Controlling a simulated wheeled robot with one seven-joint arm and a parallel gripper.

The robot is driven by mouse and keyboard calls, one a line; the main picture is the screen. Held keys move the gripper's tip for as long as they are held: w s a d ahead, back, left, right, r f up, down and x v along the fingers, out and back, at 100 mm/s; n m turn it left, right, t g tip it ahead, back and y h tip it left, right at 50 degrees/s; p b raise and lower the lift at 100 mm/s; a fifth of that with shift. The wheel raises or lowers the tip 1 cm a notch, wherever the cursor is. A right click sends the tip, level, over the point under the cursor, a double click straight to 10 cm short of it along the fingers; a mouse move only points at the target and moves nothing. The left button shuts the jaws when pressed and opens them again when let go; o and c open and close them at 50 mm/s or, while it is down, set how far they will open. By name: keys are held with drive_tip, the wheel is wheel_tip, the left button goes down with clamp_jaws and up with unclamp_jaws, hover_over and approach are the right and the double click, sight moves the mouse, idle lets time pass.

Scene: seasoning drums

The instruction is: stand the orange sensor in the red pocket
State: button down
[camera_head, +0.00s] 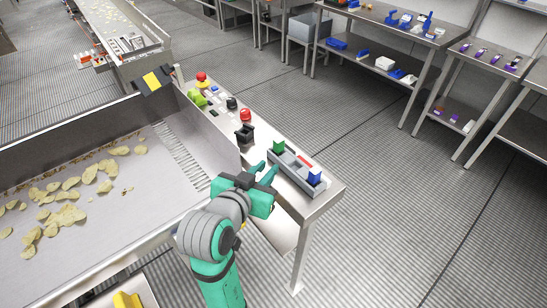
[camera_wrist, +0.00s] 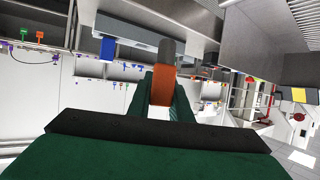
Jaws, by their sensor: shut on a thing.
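My gripper (camera_wrist: 163,100) is shut on the orange sensor (camera_wrist: 162,88), an orange body with a grey end, held between the green fingers in the wrist view. In the head view my gripper (camera_head: 268,172) is at the near left side of a grey tray (camera_head: 291,172) on the steel bench; the sensor cannot be made out there. The tray carries a green part (camera_head: 278,147), a red patch (camera_head: 305,161) that looks like the red pocket, and a blue part (camera_head: 314,177). In the wrist view a blue part (camera_wrist: 107,47) shows left of the sensor.
A black holder (camera_head: 245,133), a red button (camera_head: 245,115) and green and other small items stand farther along the bench. A conveyor trough with chips (camera_head: 70,190) lies to the left. Open floor lies right of the bench (camera_head: 327,197).

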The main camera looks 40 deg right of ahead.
drive_tip(key=w+a+f+n+t+y, duration=0.1)
drive_tip(key=a+f+n+t+y, duration=0.1)
drive_tip(key=a+f, duration=0.6)
drive_tip(key=w+a+f+n+t+y, duration=0.2)
drive_tip(key=a+f+n+y, duration=0.3)
drive_tip(key=f, duration=1.7)
drive_tip(key=w+a+f+n+t+y, duration=0.1)
drive_tip(key=a+f+n+y, duration=0.3)
drive_tip(key=a+f, duration=0.9)
drive_tip(key=shift+w+f+n+t, duration=0.3)
drive_tip(key=shift+f+n+t, duration=0.1)
drive_tip(key=shift+f+t, duration=0.45)
